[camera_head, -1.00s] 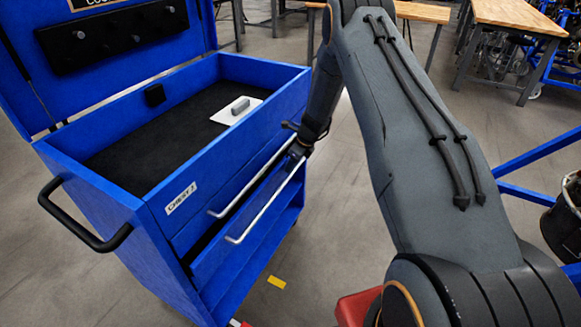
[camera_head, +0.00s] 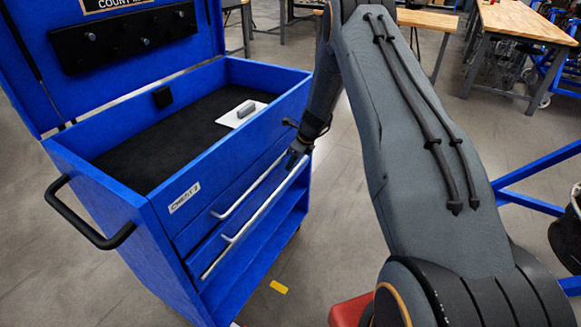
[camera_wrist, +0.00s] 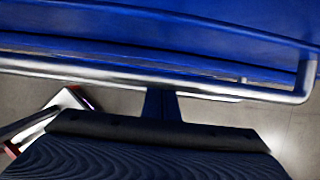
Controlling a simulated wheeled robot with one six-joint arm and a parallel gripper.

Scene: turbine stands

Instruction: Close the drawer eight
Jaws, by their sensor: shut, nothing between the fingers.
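The blue tool chest (camera_head: 140,225) stands at the left in the head view, with two drawer fronts carrying silver handles. The lower drawer (camera_head: 245,232) has a long handle (camera_head: 262,205); no number eight is readable on it. Its front now looks close to the chest face, but I cannot tell whether it is fully flush. My gripper (camera_head: 297,158) is at the far end of this handle, partly hidden by my arm. In the wrist view, my shut, empty gripper (camera_wrist: 162,105) points at the drawer front, and its tips meet the silver handle (camera_wrist: 110,72).
The chest's raised lid (camera_head: 130,45) and open top tray (camera_head: 175,135) are above the drawers, with a white plate (camera_head: 241,113) in the tray. A black side handle (camera_head: 85,225) sticks out left. Workbenches (camera_head: 520,25) stand behind.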

